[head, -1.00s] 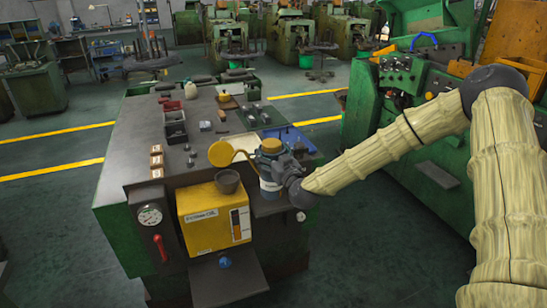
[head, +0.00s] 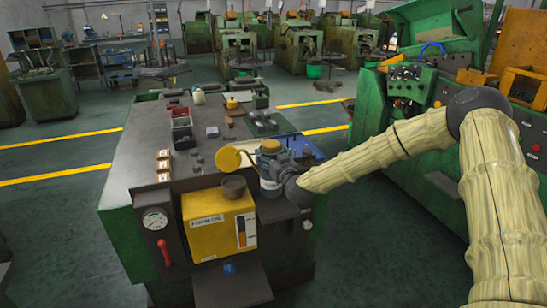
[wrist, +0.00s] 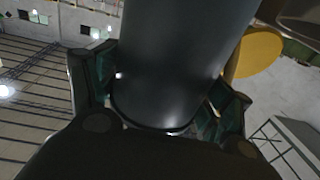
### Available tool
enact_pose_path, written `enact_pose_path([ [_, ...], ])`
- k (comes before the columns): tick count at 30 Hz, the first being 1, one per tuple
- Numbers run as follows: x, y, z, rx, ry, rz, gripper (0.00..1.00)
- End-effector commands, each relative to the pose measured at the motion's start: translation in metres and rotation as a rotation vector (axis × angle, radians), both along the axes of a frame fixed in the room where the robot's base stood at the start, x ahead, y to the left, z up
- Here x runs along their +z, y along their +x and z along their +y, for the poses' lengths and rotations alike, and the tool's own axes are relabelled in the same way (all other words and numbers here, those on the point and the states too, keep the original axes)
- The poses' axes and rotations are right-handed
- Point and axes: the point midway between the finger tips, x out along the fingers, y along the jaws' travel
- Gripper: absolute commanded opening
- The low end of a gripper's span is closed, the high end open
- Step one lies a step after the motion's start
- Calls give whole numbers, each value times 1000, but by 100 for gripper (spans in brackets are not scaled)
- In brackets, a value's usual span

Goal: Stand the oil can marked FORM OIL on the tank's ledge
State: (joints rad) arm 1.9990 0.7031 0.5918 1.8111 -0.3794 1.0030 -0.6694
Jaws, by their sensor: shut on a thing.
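A can (head: 269,184) with a blue-grey body, a pale label and an orange-yellow top is at the right front of the bench. Its lettering is too small to read. My gripper (head: 284,172) is shut on its side from the right and holds it upright. In the wrist view the dark cylinder of the can (wrist: 180,65) is between both fingers. The yellow tank (head: 212,228), with a label and a sight gauge, is on the bench's front, left of the can. A dark ledge (head: 270,211) runs beside the tank, below the can; I cannot tell whether they touch.
A dark cup (head: 233,186) stands on the tank. A yellow disc (head: 225,158) is just left of the can. Small boxes (head: 164,166), bins and blocks lie on the bench top (head: 145,135). A green machine (head: 405,115) stands to the right, across some open floor.

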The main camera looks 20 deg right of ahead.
Motion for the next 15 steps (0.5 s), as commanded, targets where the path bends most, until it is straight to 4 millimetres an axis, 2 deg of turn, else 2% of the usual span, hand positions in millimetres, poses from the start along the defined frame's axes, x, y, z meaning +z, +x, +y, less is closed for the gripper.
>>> enact_pose_path([
  [3,-13,0,0,-1,0,-2,17],
  [15,-43,0,0,-1,0,-3,17],
])
